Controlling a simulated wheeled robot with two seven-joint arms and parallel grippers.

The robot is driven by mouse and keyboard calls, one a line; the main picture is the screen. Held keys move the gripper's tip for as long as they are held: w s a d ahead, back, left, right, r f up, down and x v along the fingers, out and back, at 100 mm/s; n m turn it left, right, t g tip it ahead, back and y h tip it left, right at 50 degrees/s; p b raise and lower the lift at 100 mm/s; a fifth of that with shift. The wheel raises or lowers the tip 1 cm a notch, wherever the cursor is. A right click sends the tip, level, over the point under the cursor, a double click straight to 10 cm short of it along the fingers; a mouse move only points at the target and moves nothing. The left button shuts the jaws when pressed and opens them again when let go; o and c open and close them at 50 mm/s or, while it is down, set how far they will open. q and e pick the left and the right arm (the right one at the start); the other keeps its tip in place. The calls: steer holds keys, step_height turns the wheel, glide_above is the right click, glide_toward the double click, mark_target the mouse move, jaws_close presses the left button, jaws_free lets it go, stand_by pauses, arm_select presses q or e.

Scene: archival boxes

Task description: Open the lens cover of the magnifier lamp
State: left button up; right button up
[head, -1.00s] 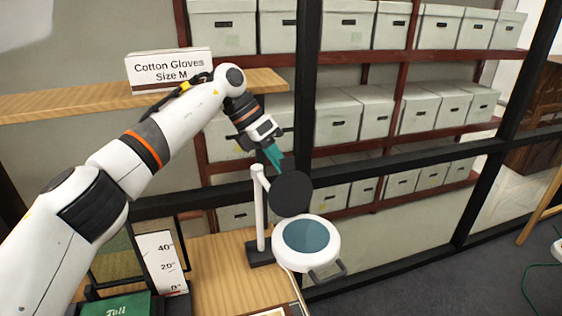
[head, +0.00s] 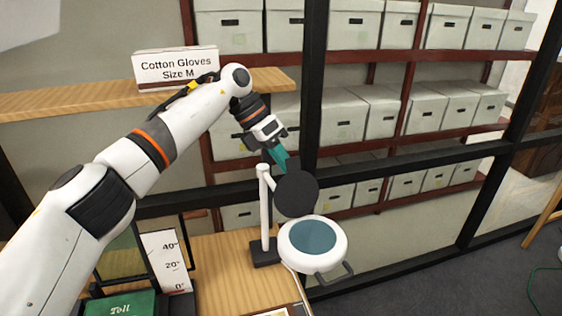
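The magnifier lamp stands on the wooden table with a white post (head: 264,210) on a dark base. Its round white head (head: 336,262) holds a blue-grey lens (head: 313,238), which is in plain view. The dark round lens cover (head: 296,194) stands raised behind the lens, tilted up from the head. My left gripper (head: 279,160), with teal fingers, is just above the cover's top edge. The fingers look close together, but I cannot tell their gap or whether they touch the cover. My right gripper is not in view.
A wooden shelf (head: 60,103) with a Cotton Gloves box (head: 177,68) is at upper left. A dark metal frame post (head: 313,80) rises behind the lamp. A scale card (head: 165,262) and a green box (head: 120,304) are at lower left.

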arm_select(q)
steer(key=f, duration=0.1)
steer(key=s+f, duration=0.1)
steer(key=f, duration=0.1)
steer(key=shift+d+f+g+y, duration=0.15)
steer(key=shift+f+g+y, duration=0.05)
steer(key=shift+g+y, duration=0.1)
glide_toward(286, 178)
steer(key=w+r, duration=0.1)
steer(key=w+a+r, duration=0.1)
steer(key=w+r, duration=0.1)
steer(key=shift+w+a, duration=0.2)
steer(key=shift+a, duration=0.15)
